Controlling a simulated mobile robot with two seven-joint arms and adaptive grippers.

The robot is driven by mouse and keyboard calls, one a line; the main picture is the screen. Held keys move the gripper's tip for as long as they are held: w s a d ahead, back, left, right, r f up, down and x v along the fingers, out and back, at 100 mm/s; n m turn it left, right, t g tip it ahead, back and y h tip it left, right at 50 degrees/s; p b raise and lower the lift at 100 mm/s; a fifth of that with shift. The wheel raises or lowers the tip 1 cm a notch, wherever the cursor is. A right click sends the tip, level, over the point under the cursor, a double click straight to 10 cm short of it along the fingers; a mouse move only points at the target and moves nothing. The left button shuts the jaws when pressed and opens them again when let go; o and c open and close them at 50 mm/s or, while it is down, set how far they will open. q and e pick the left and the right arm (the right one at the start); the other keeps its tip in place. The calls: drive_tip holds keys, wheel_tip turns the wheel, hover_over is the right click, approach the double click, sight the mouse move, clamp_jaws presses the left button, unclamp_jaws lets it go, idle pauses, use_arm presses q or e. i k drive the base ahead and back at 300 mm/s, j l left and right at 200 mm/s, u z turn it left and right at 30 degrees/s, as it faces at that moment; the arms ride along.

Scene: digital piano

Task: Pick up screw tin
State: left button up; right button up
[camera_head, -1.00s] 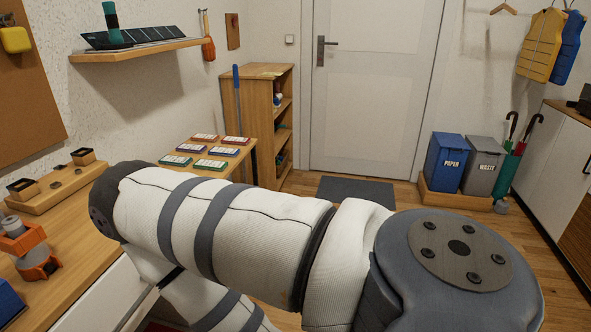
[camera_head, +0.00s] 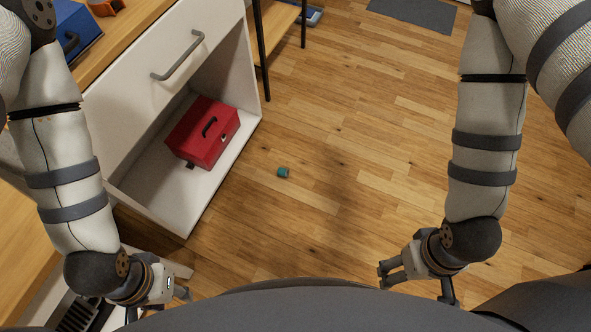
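A small teal cylinder (camera_head: 283,172), which looks like the screw tin, lies on the wooden floor, right of the open cabinet. My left gripper (camera_head: 162,304) is at the lower left, partly cut off by my own body at the bottom. Its fingers look spread, with nothing seen between them. My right gripper (camera_head: 418,284) is at the lower right, fingers apart and empty. Both grippers are well away from the teal cylinder, which lies between them and farther up in the view.
A red toolbox (camera_head: 204,139) stands in the open white cabinet (camera_head: 200,212) at the left. A blue case (camera_head: 77,28) is on the bench above. A dark mat (camera_head: 413,14) lies at the top. The floor around the cylinder is clear.

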sight(283, 172)
drive_tip(key=i+l+u, duration=0.15)
drive_tip(key=i+l, duration=0.25)
drive_tip(key=i+l+u, duration=0.1)
drive_tip(key=i+l, duration=0.25)
drive_tip(key=l, duration=0.2)
